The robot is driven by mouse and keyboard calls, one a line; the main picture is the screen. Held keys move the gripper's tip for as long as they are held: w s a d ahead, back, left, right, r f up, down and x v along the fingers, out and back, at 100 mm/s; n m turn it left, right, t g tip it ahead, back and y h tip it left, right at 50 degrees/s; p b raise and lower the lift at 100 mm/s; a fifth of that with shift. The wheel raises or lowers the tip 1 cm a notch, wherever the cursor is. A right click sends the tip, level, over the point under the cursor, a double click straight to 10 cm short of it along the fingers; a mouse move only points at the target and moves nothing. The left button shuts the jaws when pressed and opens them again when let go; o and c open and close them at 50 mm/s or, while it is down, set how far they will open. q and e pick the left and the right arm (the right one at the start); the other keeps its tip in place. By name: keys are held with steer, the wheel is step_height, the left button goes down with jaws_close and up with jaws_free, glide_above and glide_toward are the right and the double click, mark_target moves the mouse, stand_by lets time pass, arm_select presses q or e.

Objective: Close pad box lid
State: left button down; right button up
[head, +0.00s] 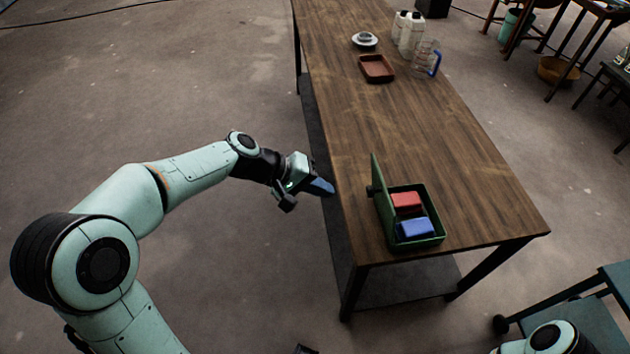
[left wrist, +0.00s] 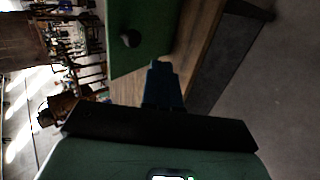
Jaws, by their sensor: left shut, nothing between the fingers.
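The green pad box (head: 437,225) stands on the near end of the wooden table. Its green lid (head: 380,190) stands upright, hinged on the box's left side. A red pad (head: 406,201) and a blue pad (head: 415,229) lie inside. A dark round knob (left wrist: 131,39) shows on the lid's outer face in the left wrist view. My left gripper (head: 321,187) is shut and empty. It is left of the table edge, apart from the lid and pointing toward it. Its fingers (left wrist: 162,85) also show in the left wrist view. My right gripper cannot be made out.
The wooden table (head: 440,140) has a clear middle. At its far end are a brown tray (head: 376,69), a white dish (head: 364,41), white jugs (head: 409,32) and a clear pitcher with a blue handle (head: 427,58). A dark cart (head: 590,310) stands at lower right.

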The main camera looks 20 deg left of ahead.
arm_select(q)
steer(key=w+d+f, duration=0.2)
steer(key=w+d, duration=0.2)
steer(key=d, duration=0.2)
steer(key=shift+w+d+f+p, duration=0.15)
steer(key=shift+f+p, duration=0.05)
steer(key=shift+p, duration=0.2)
